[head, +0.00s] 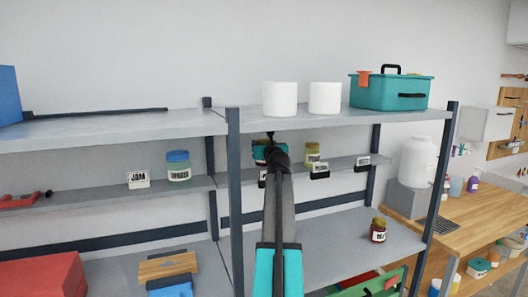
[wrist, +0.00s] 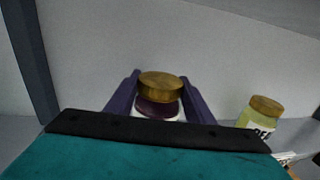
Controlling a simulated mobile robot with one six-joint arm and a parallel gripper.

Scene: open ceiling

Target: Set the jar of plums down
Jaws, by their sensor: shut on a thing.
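The jar of plums (wrist: 158,107) has a gold lid, dark purple contents and a pale label. It stands upright between the purple fingers of my gripper (wrist: 158,102), which is shut on it. In the head view my gripper (head: 268,150) is at the middle shelf of the right rack, below the top board; my arm hides most of it and the jar. I cannot tell whether the jar's base touches the middle shelf (head: 340,165).
A yellow-green jar with a gold lid (head: 312,154) stands close to the right, also in the wrist view (wrist: 262,116). Label stands (head: 320,171) line the shelf's front edge. A rack post (head: 235,190) is left. A dark red jar (head: 378,230) stands on the lower shelf.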

